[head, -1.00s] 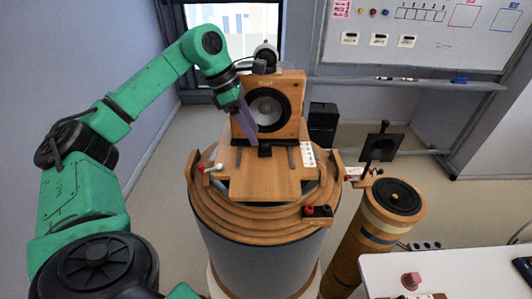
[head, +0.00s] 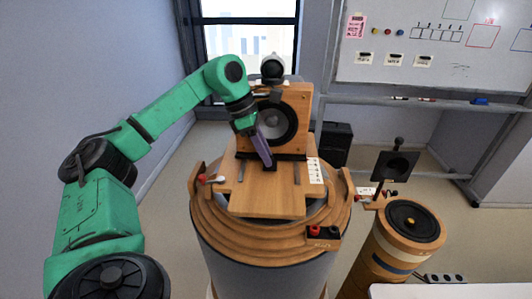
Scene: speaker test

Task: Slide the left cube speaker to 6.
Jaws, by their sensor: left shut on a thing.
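The left cube speaker (head: 297,107) is a wooden box with a round black driver and a pale centre. It stands upright at the back of a wooden slide board (head: 263,203) on a round stepped wooden top. A white scale card (head: 314,170) lies along the board's right side; its marks are too small to read. My left gripper (head: 266,158) has purple fingers pointing down in front of the speaker. It is shut at the black piece at the speaker's foot, and its fingers hide part of that piece and of the driver's left side. My right gripper is not in view.
A black-topped round wooden column (head: 412,222) stands at the right, with a dark square plate (head: 396,166) behind it. Small red and black terminals (head: 324,232) sit at the round top's front right. A rounded device (head: 272,67) is above the speaker. A whiteboard hangs behind.

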